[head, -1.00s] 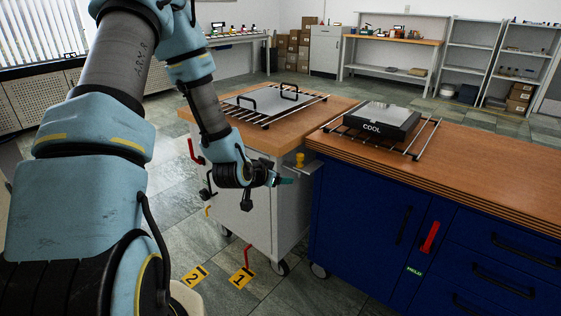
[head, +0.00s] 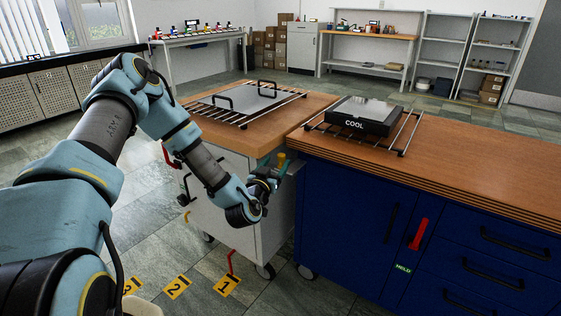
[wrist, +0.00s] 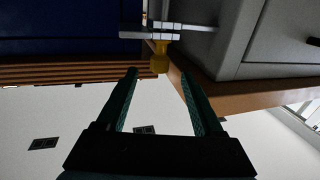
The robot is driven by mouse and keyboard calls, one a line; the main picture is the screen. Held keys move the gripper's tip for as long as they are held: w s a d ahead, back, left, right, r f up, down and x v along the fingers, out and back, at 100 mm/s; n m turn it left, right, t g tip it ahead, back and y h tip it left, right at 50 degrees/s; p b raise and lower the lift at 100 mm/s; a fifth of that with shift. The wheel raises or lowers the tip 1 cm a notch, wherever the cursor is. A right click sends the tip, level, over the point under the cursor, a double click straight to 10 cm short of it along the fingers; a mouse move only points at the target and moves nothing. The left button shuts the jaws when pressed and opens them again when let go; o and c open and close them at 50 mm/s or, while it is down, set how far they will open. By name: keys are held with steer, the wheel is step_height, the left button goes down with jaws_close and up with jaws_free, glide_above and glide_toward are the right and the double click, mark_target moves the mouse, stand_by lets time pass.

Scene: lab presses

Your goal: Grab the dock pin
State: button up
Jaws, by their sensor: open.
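The dock pin has a yellow knob (head: 281,159) and stands at the corner of the white cart (head: 240,215), by the gap to the blue cabinet. In the wrist view the yellow knob (wrist: 160,58) hangs from a pale metal bracket (wrist: 162,32), as this view looks upside down. My gripper (head: 279,171) is open, its teal fingers close by the knob in the head view. In the wrist view my gripper (wrist: 159,74) has a finger on either side of the knob's line, with the knob around the fingertips. I cannot tell whether they touch it.
The blue cabinet (head: 345,215) with a red handle (head: 418,234) stands right of the cart. The cart's wooden top bears a rack with a grey plate (head: 235,96). A black COOL block (head: 362,118) sits on the cabinet's rack. Numbered yellow floor tags (head: 226,286) lie in front.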

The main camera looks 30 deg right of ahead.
mark_target(280, 159)
steer(key=p+x, duration=0.1)
steer(key=x, duration=0.4)
steer(key=shift+d+f, duration=0.1)
steer(key=shift+f, duration=0.05)
jaws_close()
stand_by(0.4)
